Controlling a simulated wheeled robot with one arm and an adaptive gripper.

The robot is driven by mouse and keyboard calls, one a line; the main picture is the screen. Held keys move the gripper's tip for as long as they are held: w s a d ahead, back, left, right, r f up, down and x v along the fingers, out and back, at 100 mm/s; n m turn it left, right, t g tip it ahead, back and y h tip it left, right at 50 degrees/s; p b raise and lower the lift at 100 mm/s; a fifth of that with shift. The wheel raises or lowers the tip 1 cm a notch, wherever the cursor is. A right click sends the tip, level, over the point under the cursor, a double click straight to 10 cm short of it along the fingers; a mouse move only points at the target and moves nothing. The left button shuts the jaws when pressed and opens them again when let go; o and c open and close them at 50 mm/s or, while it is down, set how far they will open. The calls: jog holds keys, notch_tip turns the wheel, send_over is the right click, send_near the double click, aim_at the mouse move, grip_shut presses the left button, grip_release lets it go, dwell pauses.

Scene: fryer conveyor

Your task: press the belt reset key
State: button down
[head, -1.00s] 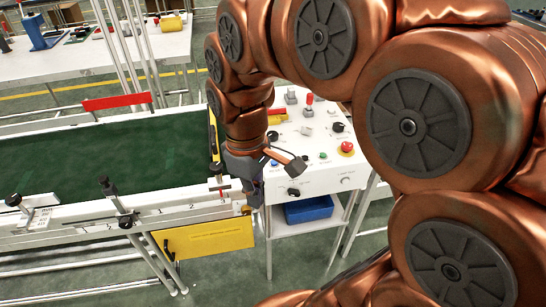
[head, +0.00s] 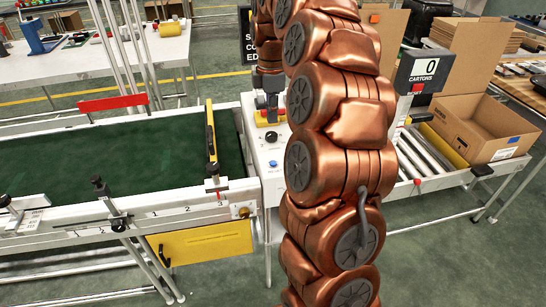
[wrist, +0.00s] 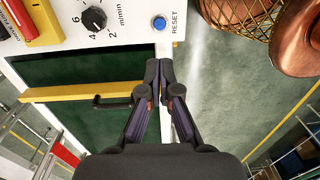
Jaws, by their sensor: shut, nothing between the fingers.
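The belt reset key is a round blue button (wrist: 159,23) beside the word RESET on the white control panel (wrist: 130,12) in the wrist view. A blue button (head: 272,164) on the panel, left of my arm, also shows in the head view. My gripper (wrist: 166,66) is shut and empty. In the wrist view its fingertips point toward the key and appear just below it, with a gap between them in the picture. In the head view my gripper (head: 270,115) is over the panel, partly hidden by my arm.
A black speed knob (wrist: 94,18) is left of the key. The green belt (head: 120,160) lies left of the panel, with a yellow bar (head: 211,130) across it. A cartons display (head: 425,68), rollers and an open cardboard box (head: 488,135) stand to the right.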

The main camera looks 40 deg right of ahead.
aim_at(274, 164)
jog(key=shift+f, duration=0.1)
dwell(0.3)
jog(key=f, duration=0.4)
jog(key=f+p, duration=0.1)
jog(key=f, duration=0.4)
jog(key=f+p, duration=0.1)
jog(key=f, duration=0.4)
jog(key=shift+s, duration=0.3)
jog(key=shift+r, duration=0.1)
jog(key=shift+a, duration=0.1)
jog(key=shift+f, duration=0.6)
jog(key=shift+s+a+f+b, duration=0.1)
jog(key=shift+s+f+b, duration=0.1)
jog(key=shift+f+b, duration=0.15)
jog(key=shift+s+f, duration=0.1)
jog(key=shift+f, duration=0.05)
notch_tip(274, 164, up, 15)
jog(key=w, duration=0.1)
jog(key=shift+d+r, duration=0.2)
jog(key=shift+d, duration=0.05)
